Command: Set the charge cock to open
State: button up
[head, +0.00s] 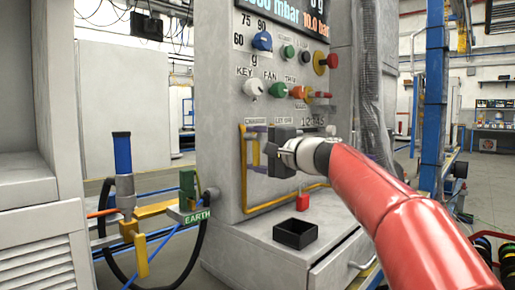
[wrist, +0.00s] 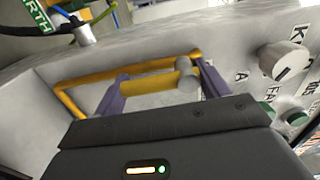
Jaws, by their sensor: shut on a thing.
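The charge cock shows as a yellow handle (wrist: 150,88) on a round grey hub, under the CHARGING label on the grey panel. It also shows partly in the head view (head: 256,153). My gripper (wrist: 161,82) has its two purple fingers at either end of the handle, shut on it. In the head view my gripper (head: 258,147) reaches the panel from the right. Its dark body hides the part of the panel under the LET OFF label. The handle lies roughly along the yellow pipe in the wrist view; its exact setting is hard to read.
A yellow pipe (head: 243,170) frames the cock. Above are a grey KEY knob (head: 253,89), a green FAN knob (head: 270,90) and a blue dial (head: 262,41).

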jog(key=shift+f, duration=0.1)
dwell(0.5)
jog(key=o, duration=1.4)
jog(key=b+v, duration=0.1)
jog(key=v, duration=0.6)
jog(key=shift+s+d, duration=0.3)
jog(key=shift+s, duration=0.05)
